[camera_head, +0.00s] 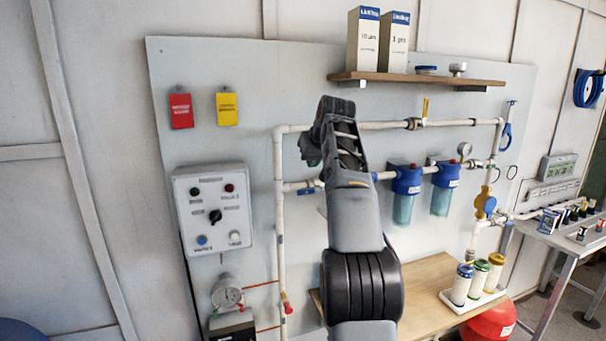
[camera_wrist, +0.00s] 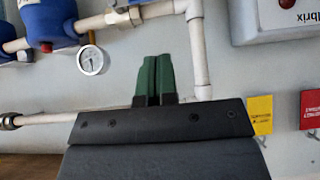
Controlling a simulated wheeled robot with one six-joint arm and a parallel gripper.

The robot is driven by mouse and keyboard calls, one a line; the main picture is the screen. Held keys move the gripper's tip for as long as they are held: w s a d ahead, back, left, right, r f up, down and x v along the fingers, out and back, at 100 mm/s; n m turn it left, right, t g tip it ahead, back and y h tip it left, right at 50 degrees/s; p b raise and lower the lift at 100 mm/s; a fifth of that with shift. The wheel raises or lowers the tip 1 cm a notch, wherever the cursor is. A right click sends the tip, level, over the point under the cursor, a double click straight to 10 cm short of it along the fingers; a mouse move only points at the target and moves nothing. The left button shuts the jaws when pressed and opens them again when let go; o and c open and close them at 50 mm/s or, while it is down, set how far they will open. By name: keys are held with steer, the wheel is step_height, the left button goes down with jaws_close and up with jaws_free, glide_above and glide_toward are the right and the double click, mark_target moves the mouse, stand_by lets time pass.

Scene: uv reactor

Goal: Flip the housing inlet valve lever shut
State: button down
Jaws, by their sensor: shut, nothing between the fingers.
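The inlet valve appears to be the one on the middle pipe left of the blue filter housings. Its blue lever (camera_head: 306,190) shows left of my arm in the head view, lying roughly along the pipe. In the wrist view, which is upside down, the lever (camera_wrist: 158,9) is at the top edge, also along the pipe and partly cut off. My gripper (camera_wrist: 155,58) has its green fingers shut together and empty, pointing toward the lever with a gap between them in the picture. In the head view my gripper (camera_head: 308,148) is mostly hidden by my wrist.
Two filter housings (camera_head: 406,192) hang right of my arm. A gauge (camera_wrist: 92,60) sits near the pipe. The upper pipe carries a valve with a yellow lever (camera_head: 425,107). A control box (camera_head: 212,212) and red and yellow tags (camera_head: 227,108) are at left. A wooden bench (camera_head: 425,285) stands below.

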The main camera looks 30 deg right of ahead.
steer(key=shift+w+d+r, duration=0.2)
steer(key=shift+d+r, duration=0.45)
steer(key=shift+d, duration=0.3)
glide_above(308, 191)
step_height(308, 191, down, 7)
steer(key=f, duration=0.1)
steer(key=f+b, duration=0.1)
steer(key=s+f+b, duration=0.1)
steer(key=f, duration=0.1)
steer(key=shift+a, duration=0.3)
steer(key=shift+f, duration=0.15)
steer(key=shift+w+a+f+h, duration=0.1)
steer(key=shift+a+h, duration=0.05)
steer(key=shift+h, duration=0.25)
